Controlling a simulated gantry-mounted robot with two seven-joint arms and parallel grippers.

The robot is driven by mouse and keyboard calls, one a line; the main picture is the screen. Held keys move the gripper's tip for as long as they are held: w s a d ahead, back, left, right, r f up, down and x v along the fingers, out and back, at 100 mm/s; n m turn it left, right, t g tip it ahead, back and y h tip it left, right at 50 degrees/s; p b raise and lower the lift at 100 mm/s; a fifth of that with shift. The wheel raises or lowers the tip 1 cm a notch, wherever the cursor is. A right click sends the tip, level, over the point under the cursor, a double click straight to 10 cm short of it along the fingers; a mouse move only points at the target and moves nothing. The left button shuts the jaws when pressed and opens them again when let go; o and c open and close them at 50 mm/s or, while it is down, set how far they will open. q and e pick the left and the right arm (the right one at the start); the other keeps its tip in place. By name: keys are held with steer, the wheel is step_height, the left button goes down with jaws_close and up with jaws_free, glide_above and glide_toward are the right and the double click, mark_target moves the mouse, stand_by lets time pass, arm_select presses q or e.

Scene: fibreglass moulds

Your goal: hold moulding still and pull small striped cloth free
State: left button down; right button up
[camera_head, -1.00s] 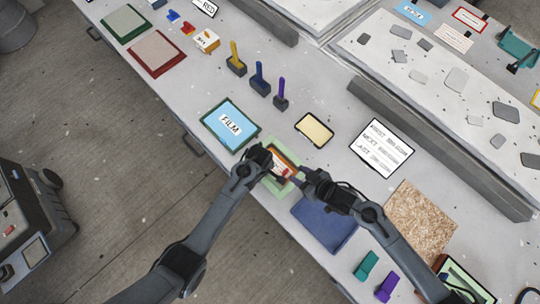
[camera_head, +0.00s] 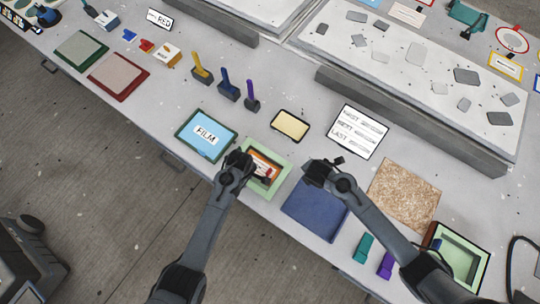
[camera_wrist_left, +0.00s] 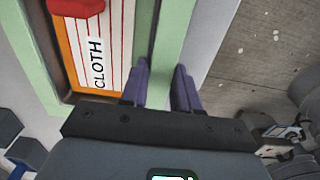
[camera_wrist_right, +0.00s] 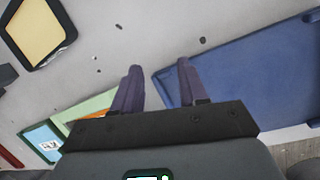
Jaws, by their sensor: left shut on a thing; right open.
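The moulding (camera_head: 284,178) is a pale green rectangular frame with an orange inside, lying near the table's front edge. The striped cloth (camera_wrist_left: 97,45), white with red lines and lettered CLOTH, lies inside it; a red piece (camera_wrist_left: 75,7) sits on it. In the head view the cloth (camera_head: 259,167) is partly hidden by my left gripper (camera_head: 238,162). In the left wrist view that gripper (camera_wrist_left: 160,88) is shut on the moulding's green side wall. My right gripper (camera_head: 322,165) is open and empty, right of the moulding; its wrist view shows the moulding's corner (camera_wrist_right: 92,106).
A blue tray (camera_head: 315,212) lies right of the moulding, close to my right gripper. A blue FILM panel (camera_head: 206,136), a cream pad (camera_head: 290,125) and a cork-like board (camera_head: 404,194) lie around. Bare table shows behind the moulding. The front edge is close.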

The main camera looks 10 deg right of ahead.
steer(key=a+r+n+g, duration=0.3)
steer(key=a+r+n, duration=0.1)
steer(key=a, duration=0.1)
step_height(320, 180, up, 5)
steer(key=y, duration=0.1)
glide_above(270, 169)
steer(key=shift+m, duration=0.3)
step_height(270, 169, down, 11)
steer(key=shift+r, duration=0.2)
jaws_close()
steer(key=shift+r, duration=0.25)
steer(key=shift+r, duration=2)
